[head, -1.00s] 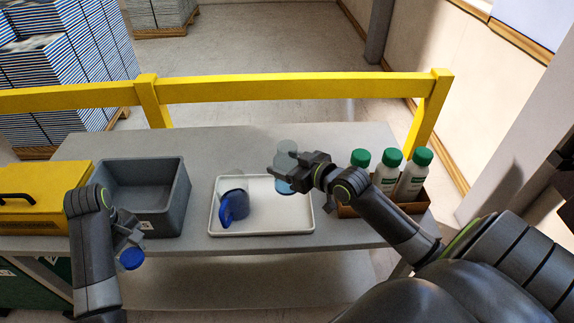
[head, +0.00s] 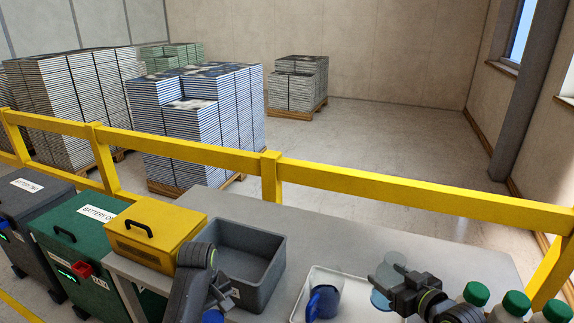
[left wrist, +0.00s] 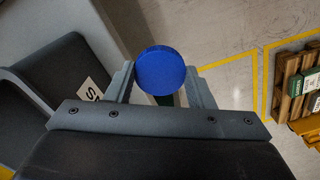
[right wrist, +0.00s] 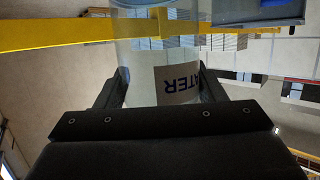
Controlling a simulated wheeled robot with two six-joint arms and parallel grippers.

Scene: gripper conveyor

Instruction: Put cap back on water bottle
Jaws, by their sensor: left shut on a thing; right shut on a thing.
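The blue cap (left wrist: 160,71) is held between the fingers of my left gripper (left wrist: 160,88), which is shut on it. In the head view the cap (head: 213,317) shows at the bottom edge, in front of the grey bin. The clear water bottle (right wrist: 140,60), with a label partly reading "WATER", is between the fingers of my right gripper (right wrist: 162,92), which is shut on it. In the head view the bottle (head: 380,300) shows beside the right gripper (head: 385,283), over the white tray's right side. The bottle's mouth is not clear. Cap and bottle are well apart.
The white tray (head: 299,308) holds a blue and clear container (head: 323,302). A grey bin (head: 275,264) and yellow box (head: 150,235) stand left of it. Several green-capped bottles (head: 475,294) stand at right. A yellow rail (head: 350,178) runs behind the table.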

